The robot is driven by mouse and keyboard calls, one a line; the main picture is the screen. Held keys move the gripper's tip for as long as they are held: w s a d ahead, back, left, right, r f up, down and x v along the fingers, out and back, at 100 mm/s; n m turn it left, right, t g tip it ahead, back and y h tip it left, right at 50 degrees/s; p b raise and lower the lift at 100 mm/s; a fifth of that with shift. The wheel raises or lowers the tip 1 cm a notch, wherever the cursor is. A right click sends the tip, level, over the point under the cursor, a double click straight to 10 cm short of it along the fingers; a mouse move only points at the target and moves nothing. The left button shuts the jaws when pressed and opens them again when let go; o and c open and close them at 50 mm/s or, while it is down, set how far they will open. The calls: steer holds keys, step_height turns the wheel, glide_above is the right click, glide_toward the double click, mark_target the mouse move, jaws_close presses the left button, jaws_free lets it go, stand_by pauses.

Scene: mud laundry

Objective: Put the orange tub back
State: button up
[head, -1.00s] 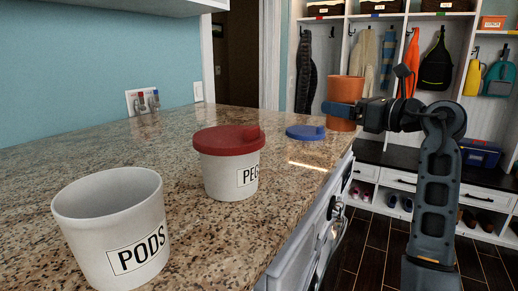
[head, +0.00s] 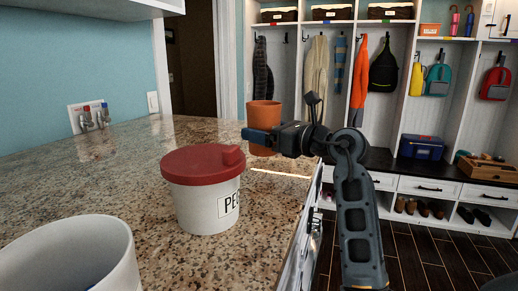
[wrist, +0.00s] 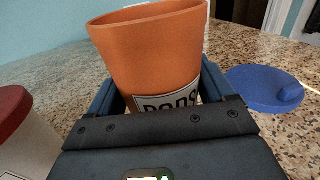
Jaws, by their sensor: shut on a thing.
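The orange tub (head: 264,113) is upright in my gripper (head: 258,136), over the counter near its right edge in the head view. It is open-topped. In the wrist view the tub (wrist: 152,50) stands between the two fingers of my gripper (wrist: 168,100), which is shut on it. A white label on its side is partly hidden by the gripper. I cannot tell whether its base touches the counter.
A white tub with a red lid (head: 203,163) and an open white tub (head: 70,255) stand on the granite counter (head: 130,150). A blue lid (wrist: 265,88) lies on the counter right of the orange tub in the wrist view. Cubbies (head: 395,75) line the back.

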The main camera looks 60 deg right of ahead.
mark_target(260, 149)
steer(key=shift+w+a+f, duration=0.35)
steer(key=shift+w+f, duration=0.05)
steer(key=shift+w, duration=0.05)
steer(key=shift+f, duration=1.95)
steer(key=shift+f, duration=0.1)
steer(key=o, duration=1.4)
steer(key=shift+s, duration=0.1)
steer(key=s, duration=0.4)
steer(key=s+a+b, duration=0.1)
steer(key=s, duration=0.2)
steer(key=s+a, duration=0.1)
steer(key=s, duration=0.3)
steer(key=shift+s+b, duration=0.3)
steer(key=shift+s, duration=0.05)
